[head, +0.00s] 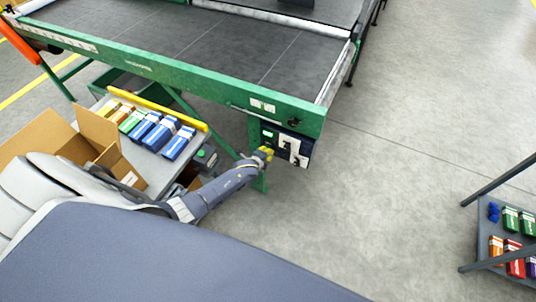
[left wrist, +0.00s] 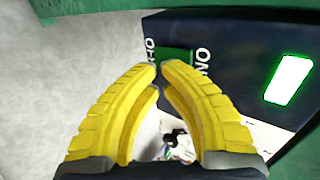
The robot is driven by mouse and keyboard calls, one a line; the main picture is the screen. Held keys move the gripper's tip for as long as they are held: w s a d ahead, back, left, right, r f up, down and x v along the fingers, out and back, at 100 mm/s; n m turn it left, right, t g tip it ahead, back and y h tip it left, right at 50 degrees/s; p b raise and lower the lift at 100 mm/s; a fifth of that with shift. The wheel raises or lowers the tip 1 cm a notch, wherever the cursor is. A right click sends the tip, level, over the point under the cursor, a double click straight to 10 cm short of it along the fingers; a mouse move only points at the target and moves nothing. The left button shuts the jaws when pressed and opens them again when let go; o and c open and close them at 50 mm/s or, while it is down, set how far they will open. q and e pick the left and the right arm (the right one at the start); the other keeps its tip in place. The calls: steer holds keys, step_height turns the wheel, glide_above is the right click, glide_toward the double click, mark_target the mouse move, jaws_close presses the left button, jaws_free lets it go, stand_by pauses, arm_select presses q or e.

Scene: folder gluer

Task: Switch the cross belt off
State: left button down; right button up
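The cross belt (head: 235,45) is a wide dark belt in a green frame across the top of the head view. A dark control box (head: 289,148) with a small lit green display and white parts hangs under its near right corner. My left gripper (head: 268,152) is at the box's left side. In the left wrist view the yellow fingers of my left gripper (left wrist: 158,68) nearly meet at the tips, with nothing seen between them. They are in front of a dark blue panel (left wrist: 235,45) with white lettering. A green part (left wrist: 177,54) behind the tips is partly hidden. My right gripper is not in view.
A table with blue, green and orange cartons (head: 158,132) and a yellow rail (head: 157,107) stands left of my arm. Open cardboard boxes (head: 100,135) are beside it. A rack with small cartons (head: 513,248) is at the right. The floor between is clear.

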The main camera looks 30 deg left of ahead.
arm_select(q)
steer(key=shift+w, duration=0.2)
stand_by(0.3)
steer(key=shift+w+f, duration=0.25)
steer(key=shift+w, duration=0.1)
